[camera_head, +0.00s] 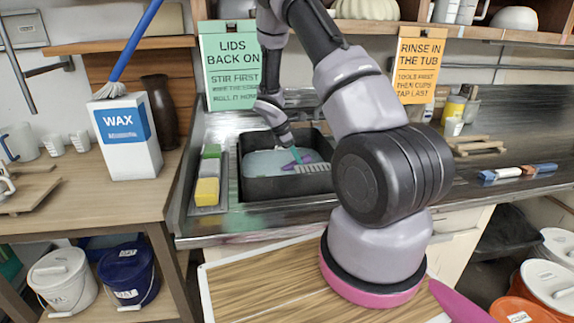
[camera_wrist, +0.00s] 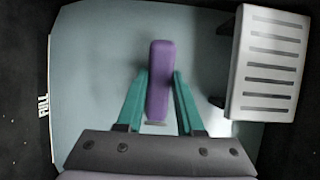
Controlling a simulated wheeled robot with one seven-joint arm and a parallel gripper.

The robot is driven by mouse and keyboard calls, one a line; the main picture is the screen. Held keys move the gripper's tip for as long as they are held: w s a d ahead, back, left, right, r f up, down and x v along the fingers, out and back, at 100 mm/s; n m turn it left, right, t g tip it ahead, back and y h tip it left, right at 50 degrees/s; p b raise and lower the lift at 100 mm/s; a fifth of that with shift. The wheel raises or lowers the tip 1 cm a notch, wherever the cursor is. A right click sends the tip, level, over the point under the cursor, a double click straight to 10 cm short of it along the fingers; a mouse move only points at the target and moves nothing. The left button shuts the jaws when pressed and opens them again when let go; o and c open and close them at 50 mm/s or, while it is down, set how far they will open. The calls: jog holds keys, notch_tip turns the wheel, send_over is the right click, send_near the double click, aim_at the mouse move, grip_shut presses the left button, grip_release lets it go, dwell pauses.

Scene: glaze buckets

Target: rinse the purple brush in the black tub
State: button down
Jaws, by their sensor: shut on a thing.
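The black tub (camera_head: 262,190) sits in the metal sink and holds pale grey-blue water (camera_head: 262,163). My gripper (camera_head: 297,156) reaches down into the tub from above. In the wrist view my gripper (camera_wrist: 162,78) has its teal fingers shut on the purple brush (camera_wrist: 160,65), one finger on each side of it. The brush also shows as a purple patch in the head view (camera_head: 313,156). The water (camera_wrist: 95,75) fills the wrist view behind it. The bristles are not clearly visible, and I cannot tell whether they touch the water.
A pale slatted rack (camera_wrist: 270,65) lies at the tub's right side, close to my gripper. A caddy with a yellow sponge (camera_head: 207,191) stands left of the tub. A wax carton (camera_head: 127,137) is on the left table.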

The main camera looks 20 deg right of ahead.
notch_tip(320, 180, up, 11)
jog(key=shift+f, duration=0.2)
dwell(0.6)
dwell(0.8)
notch_tip(320, 180, up, 8)
jog(key=shift+f, duration=0.25)
dwell(0.6)
